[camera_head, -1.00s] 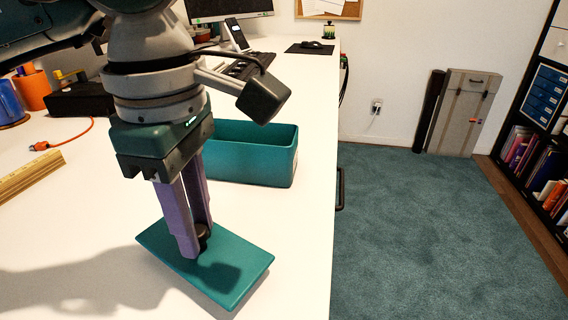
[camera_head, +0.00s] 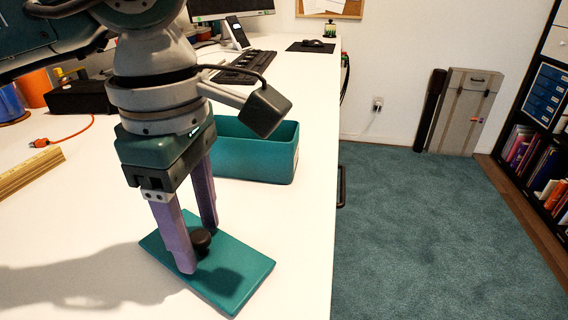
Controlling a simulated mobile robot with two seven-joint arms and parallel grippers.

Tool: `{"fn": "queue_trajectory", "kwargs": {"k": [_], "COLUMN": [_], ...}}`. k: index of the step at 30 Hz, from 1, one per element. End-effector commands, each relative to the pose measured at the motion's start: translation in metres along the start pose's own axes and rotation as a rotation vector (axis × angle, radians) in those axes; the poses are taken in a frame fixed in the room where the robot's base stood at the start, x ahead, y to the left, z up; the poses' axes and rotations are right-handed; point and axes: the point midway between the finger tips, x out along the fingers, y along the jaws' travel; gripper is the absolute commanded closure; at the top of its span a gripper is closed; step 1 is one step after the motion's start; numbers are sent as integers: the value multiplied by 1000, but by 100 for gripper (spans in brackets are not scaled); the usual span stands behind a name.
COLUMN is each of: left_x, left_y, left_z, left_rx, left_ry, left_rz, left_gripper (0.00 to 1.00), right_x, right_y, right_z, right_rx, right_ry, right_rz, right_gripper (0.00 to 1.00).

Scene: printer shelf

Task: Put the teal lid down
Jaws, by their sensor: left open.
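The teal lid (camera_head: 228,283) lies on the white desk near its right edge, with a dark round knob (camera_head: 201,239) on top. My left gripper (camera_head: 203,250) is over the lid with its purple fingers spread on either side of the knob, open. The fingertips are low, close to the lid; I cannot tell if they touch it. The open teal box (camera_head: 256,156) stands behind the lid, partly hidden by my left gripper. My right gripper is not in view.
The white desk (camera_head: 70,230) has bare room left of the lid. A wooden ruler (camera_head: 28,172), an orange cable (camera_head: 68,134) and a black box (camera_head: 80,97) lie at the left. A keyboard (camera_head: 243,68) and a phone (camera_head: 236,33) are at the back. The desk's right edge drops to carpet.

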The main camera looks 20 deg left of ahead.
Motion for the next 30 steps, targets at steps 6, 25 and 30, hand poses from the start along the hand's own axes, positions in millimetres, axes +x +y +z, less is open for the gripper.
{"fn": "queue_trajectory", "kwargs": {"k": [6,25,30], "left_x": [-34,-123,-123], "left_y": [1,0,0], "left_z": [0,0,0], "left_rx": [1,0,0], "left_ry": [-2,-1,-1], "left_rz": [5,0,0], "left_gripper": [42,42,42], "right_x": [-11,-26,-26], "right_y": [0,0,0], "right_z": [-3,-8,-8], "right_rx": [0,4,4], "right_ry": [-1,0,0], "right_rz": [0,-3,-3], "right_gripper": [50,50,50]}}
